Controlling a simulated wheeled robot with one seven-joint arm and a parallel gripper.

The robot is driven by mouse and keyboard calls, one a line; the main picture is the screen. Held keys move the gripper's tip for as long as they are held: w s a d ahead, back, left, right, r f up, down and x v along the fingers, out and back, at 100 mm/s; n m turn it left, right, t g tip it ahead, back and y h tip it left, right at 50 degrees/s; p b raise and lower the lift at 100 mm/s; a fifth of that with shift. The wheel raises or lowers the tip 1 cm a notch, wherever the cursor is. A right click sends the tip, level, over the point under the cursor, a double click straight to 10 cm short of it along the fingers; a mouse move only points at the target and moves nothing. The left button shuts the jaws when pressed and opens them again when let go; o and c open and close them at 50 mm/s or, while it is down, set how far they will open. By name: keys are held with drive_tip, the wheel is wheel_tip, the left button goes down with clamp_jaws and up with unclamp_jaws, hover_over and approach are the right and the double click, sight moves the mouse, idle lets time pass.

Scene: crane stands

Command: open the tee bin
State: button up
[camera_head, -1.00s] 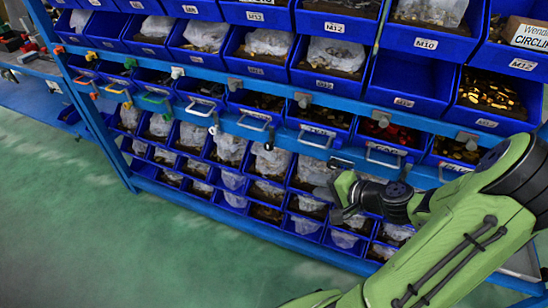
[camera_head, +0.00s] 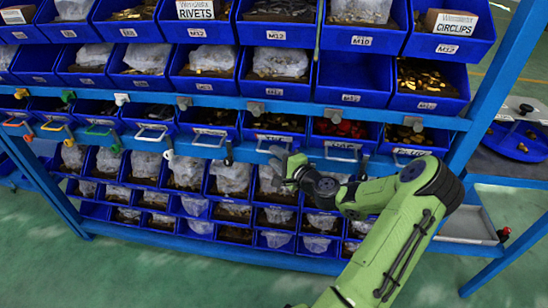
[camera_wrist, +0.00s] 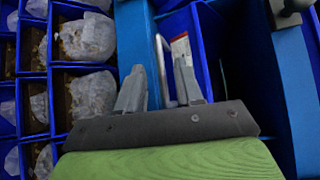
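The bin I take for the tee bin (camera_head: 272,124) is a shallow blue drawer in the handled row of the rack, left of the one with red parts. Its small label is hard to read. It looks shut, level with its neighbours. My gripper (camera_head: 283,160) is at its front, hiding part of its handle. In the wrist view, my gripper (camera_wrist: 158,78) is open, with its two grey fingers apart. A pale bar handle (camera_wrist: 164,72) stands between them, beside a blue bin front with a white label (camera_wrist: 180,46). I cannot tell whether the fingers touch the handle.
Large open bins (camera_head: 278,65) stand in rows above, slightly overhanging. Small bins with bagged parts (camera_head: 232,178) fill the rows below. A blue rack post (camera_head: 500,85) stands at the right. The green floor (camera_head: 180,270) in front is clear.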

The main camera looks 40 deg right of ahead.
drive_tip(key=shift+w+f, duration=0.1)
drive_tip(key=shift+w, duration=0.6)
clamp_jaws()
idle(0.9)
